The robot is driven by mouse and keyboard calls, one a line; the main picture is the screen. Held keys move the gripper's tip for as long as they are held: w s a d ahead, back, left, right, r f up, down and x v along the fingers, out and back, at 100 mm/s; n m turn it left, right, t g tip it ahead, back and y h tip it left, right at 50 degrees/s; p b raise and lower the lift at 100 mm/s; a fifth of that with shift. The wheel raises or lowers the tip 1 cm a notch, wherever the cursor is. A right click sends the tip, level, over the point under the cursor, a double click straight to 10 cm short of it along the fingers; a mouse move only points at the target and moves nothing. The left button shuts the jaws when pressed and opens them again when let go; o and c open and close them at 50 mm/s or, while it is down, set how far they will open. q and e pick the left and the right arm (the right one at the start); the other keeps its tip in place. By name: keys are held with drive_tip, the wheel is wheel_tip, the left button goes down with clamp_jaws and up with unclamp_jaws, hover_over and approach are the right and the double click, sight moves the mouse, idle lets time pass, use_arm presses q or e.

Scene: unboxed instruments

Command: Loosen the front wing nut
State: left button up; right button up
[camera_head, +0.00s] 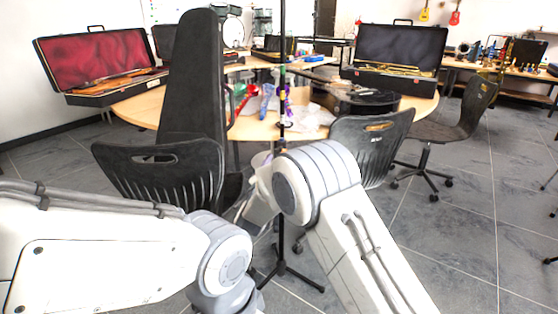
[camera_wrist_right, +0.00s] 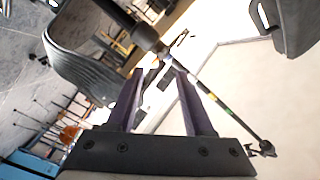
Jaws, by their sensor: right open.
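A thin black stand pole (camera_head: 282,100) with coloured bands rises in the middle of the head view, above a tripod base (camera_head: 290,270). In the right wrist view the pole (camera_wrist_right: 215,98) runs diagonally from a thick dark collar (camera_wrist_right: 147,38) to a small fitting at lower right. A small dark part (camera_wrist_right: 181,38) sticks out beside the collar; I cannot tell for certain whether it is the front wing nut. My right gripper (camera_wrist_right: 160,73) is open, its two dark fingers apart and pointing towards the collar, with nothing clearly held. My left gripper is out of view.
Black chairs (camera_head: 160,175) (camera_head: 375,140) stand close on both sides of the pole. Behind is a round wooden table (camera_head: 150,107) with open instrument cases (camera_head: 100,62) (camera_head: 398,50) and small items.

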sight(280, 150)
drive_tip(key=w, duration=0.3)
drive_tip(key=w+d+b, duration=0.1)
drive_tip(key=w, duration=0.5)
drive_tip(key=shift+w+d, duration=0.2)
drive_tip(key=shift+d, duration=0.2)
